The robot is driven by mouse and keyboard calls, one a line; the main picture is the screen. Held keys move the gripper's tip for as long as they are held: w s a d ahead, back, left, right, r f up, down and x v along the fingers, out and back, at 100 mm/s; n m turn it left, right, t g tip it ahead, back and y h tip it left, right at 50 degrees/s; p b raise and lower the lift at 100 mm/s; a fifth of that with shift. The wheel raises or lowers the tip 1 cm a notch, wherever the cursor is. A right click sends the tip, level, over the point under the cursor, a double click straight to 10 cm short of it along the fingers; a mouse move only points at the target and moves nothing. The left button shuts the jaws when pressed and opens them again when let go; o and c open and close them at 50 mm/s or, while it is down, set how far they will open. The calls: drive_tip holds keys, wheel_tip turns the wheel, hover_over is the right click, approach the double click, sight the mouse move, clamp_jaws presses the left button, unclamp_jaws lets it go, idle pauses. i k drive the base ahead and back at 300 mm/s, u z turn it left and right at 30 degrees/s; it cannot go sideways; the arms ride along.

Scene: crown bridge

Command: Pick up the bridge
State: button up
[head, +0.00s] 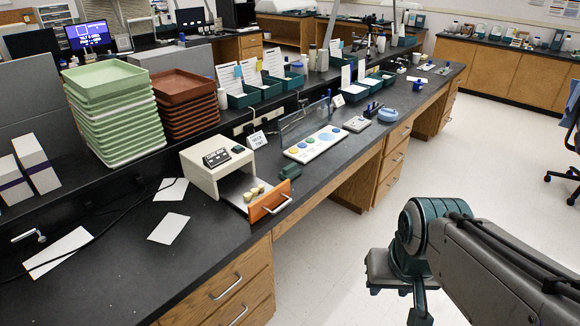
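The bridge (254,192) appears as a small group of cream, tooth-like lumps. My gripper (405,292) hangs over the floor at the lower right, well to the right of the drawer and apart from the bench. Its fingers point down and are partly hidden, so their opening is unclear. I see nothing held in it.
The cream box (217,165) stands on the black bench (215,245). A green block (290,172) and a white palette (316,144) lie to its right. Green trays (112,110) and brown trays (185,103) are stacked behind. White papers lie left.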

sight(254, 192)
drive_tip(key=z, duration=0.05)
drive_tip(key=i, duration=0.75)
drive_tip(key=u, duration=0.7)
drive_tip(key=i, duration=0.55)
drive_tip(key=u, duration=0.5)
